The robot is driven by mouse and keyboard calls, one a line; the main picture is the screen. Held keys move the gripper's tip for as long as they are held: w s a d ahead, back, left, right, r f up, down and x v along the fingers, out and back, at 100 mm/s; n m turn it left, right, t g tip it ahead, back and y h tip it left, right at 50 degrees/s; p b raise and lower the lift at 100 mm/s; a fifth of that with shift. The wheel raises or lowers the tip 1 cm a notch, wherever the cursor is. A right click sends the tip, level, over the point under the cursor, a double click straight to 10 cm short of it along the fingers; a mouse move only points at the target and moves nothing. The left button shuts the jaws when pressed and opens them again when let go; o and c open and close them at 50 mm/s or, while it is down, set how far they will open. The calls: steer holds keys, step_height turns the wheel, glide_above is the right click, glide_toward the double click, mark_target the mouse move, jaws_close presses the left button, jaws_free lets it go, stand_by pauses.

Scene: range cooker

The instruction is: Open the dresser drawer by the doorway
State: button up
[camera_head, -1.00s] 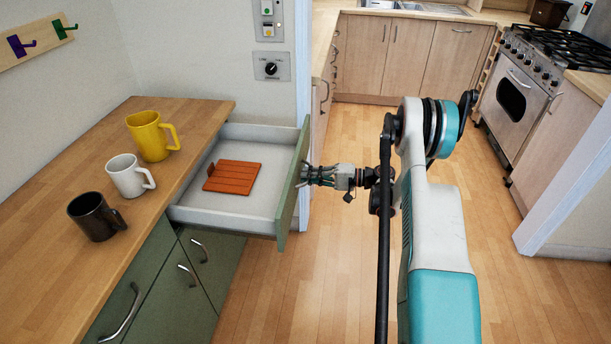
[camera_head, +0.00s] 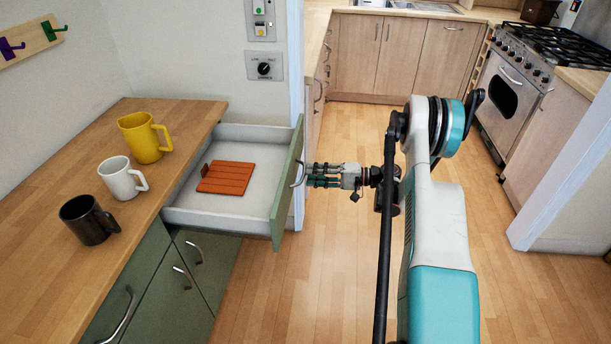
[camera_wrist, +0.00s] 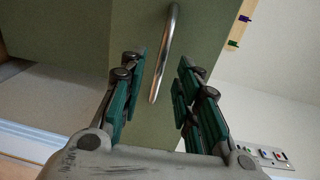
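The green-fronted dresser drawer (camera_head: 287,190) is pulled well out from under the wooden worktop. Its white inside is visible and holds an orange slatted board (camera_head: 226,178). The drawer's curved metal handle (camera_head: 299,174) faces my gripper (camera_head: 311,175). In the wrist view, my gripper (camera_wrist: 161,82) has its two teal-padded fingers spread apart with nothing clamped. The handle (camera_wrist: 166,50) runs upright in the gap between the fingers as seen there, its lower end clear of both pads. In the head view the fingertips are just right of the handle.
A yellow mug (camera_head: 145,137), a white mug (camera_head: 121,179) and a black mug (camera_head: 87,220) stand on the worktop (camera_head: 50,270). A white doorway edge (camera_head: 297,60) rises behind the drawer. Wooden floor (camera_head: 300,290) is open in front; a range cooker (camera_head: 513,85) stands at far right.

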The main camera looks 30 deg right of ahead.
steer(key=v, duration=0.8)
